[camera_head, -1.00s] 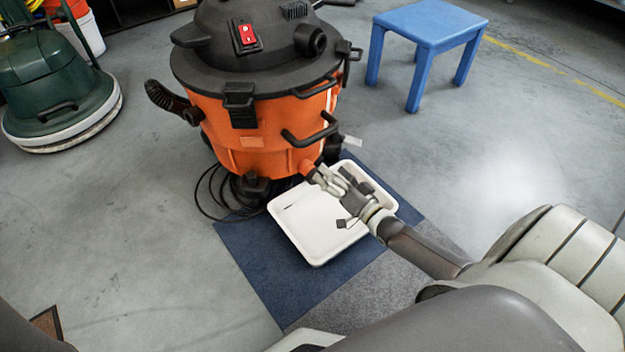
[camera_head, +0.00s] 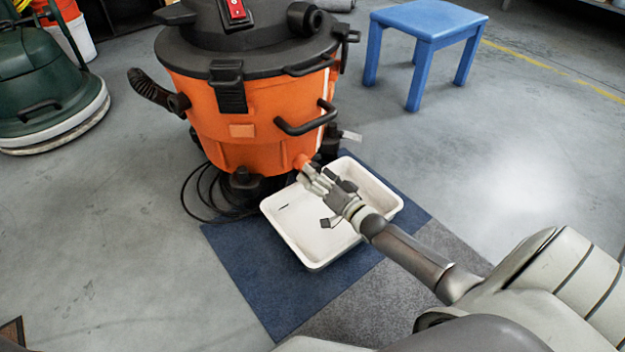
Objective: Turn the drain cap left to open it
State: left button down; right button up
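The orange drum vacuum (camera_head: 250,130) stands upright with its black lid. Its drain cap (camera_head: 301,161) is a small orange stub low on the right front of the drum, partly hidden by my fingers. My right gripper (camera_head: 312,174) reaches in from the lower right, with its fingertips at or just in front of the cap. I cannot tell whether the fingers grip it or how far they are apart. A white tray (camera_head: 285,238) lies below the cap and the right gripper. My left gripper is not in view.
The tray rests on a blue mat (camera_head: 240,262) beside a grey one (camera_head: 375,300). A black cable (camera_head: 195,205) loops left of the tray. A blue stool (camera_head: 425,25) stands behind right; a green floor machine (camera_head: 40,90) is at left.

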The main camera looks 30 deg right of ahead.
jog(key=shift+w+a+b, duration=0.1)
jog(key=shift+w+b, duration=0.3)
jog(key=shift+w, duration=0.6)
jog(key=shift+c, duration=0.5)
jog(key=c, duration=0.9)
